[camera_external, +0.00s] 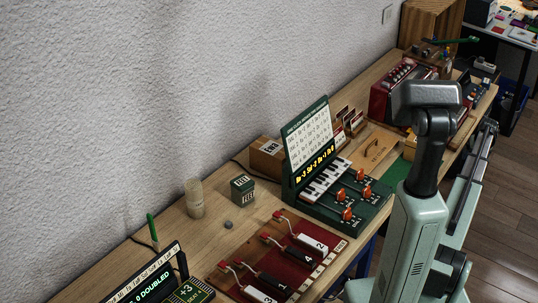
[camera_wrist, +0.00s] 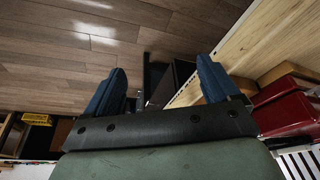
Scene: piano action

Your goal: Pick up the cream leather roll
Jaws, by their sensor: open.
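A pale beige upright cylinder (camera_external: 195,198) stands on the wooden bench near the wall, left of the small dark green box. It is the thing most like the cream leather roll, but I cannot tell its material at this size. My gripper (camera_wrist: 160,64) shows in the wrist view with its two blue fingers spread wide and nothing between them. In the external view my arm stands at the right, far from the cylinder, and the fingers are not clearly visible. The cylinder is not seen in the wrist view.
The wooden bench (camera_external: 165,240) runs along the wall. A dark green box (camera_external: 242,188) and a grey knob (camera_external: 228,225) are near the cylinder. A green keyboard unit (camera_external: 345,205) and a red board with numbered levers (camera_external: 285,262) stand nearby. A green pen (camera_external: 152,228) stands upright leftward.

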